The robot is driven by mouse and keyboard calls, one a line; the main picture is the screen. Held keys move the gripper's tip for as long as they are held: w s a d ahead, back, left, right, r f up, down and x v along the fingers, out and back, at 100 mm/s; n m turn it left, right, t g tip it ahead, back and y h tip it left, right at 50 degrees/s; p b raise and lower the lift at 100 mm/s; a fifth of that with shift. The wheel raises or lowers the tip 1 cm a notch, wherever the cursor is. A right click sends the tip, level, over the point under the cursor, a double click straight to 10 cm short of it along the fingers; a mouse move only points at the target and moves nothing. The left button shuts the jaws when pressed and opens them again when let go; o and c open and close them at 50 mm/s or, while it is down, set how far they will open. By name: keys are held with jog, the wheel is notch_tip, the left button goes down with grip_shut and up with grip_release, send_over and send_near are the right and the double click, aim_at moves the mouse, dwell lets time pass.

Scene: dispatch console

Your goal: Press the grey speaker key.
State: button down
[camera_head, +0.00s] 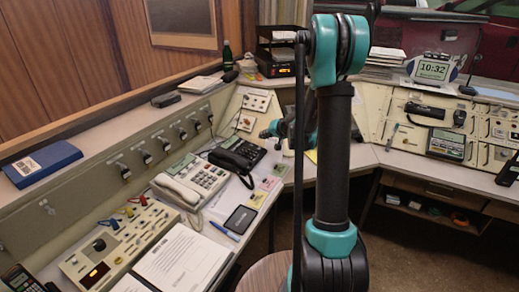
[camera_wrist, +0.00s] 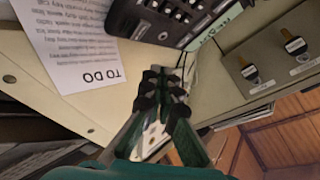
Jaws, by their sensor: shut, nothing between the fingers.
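My gripper (camera_wrist: 163,90) is shut and empty in the wrist view, its dark fingertips together near the picture's middle. In the head view its teal and black end (camera_head: 275,130) shows small, partly behind my arm, to the right of the black desk phone (camera_head: 237,153). The wrist view shows a black keyed unit (camera_wrist: 178,18) beyond the fingertips, probably the same phone, with rows of small keys. The fingertips look apart from it. I cannot single out the grey speaker key in either view. A cream phone (camera_head: 192,182) stands left of the black one.
A "TO DO" sheet (camera_wrist: 75,42) and two panel switches (camera_wrist: 245,70) (camera_wrist: 293,44) flank the fingertips. A key panel (camera_head: 118,243), a blue binder (camera_head: 41,163) and a printed sheet (camera_head: 183,259) lie left. The upright console panel runs behind the phones. My arm hides the middle.

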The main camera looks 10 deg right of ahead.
aim_at(256, 146)
jog(key=shift+w+a+f, duration=0.1)
jog(key=shift+a+f, duration=0.05)
jog(key=shift+f, duration=0.8)
jog(key=shift+w+a+f, duration=0.1)
jog(key=shift+f, duration=0.8)
jog(key=shift+f, duration=0.4)
jog(key=shift+a+f, duration=0.1)
jog(key=shift+f, duration=0.2)
dwell(0.6)
jog(key=shift+r, duration=0.75)
jog(key=shift+s+d+r, duration=0.1)
jog(key=shift+d+r, duration=0.05)
jog(key=shift+r, duration=0.7)
jog(key=shift+s+d+r, duration=0.1)
jog(key=shift+r, duration=0.7)
jog(key=shift+s+d+r, duration=0.1)
jog(key=shift+d+r, duration=0.05)
jog(key=shift+r, duration=0.7)
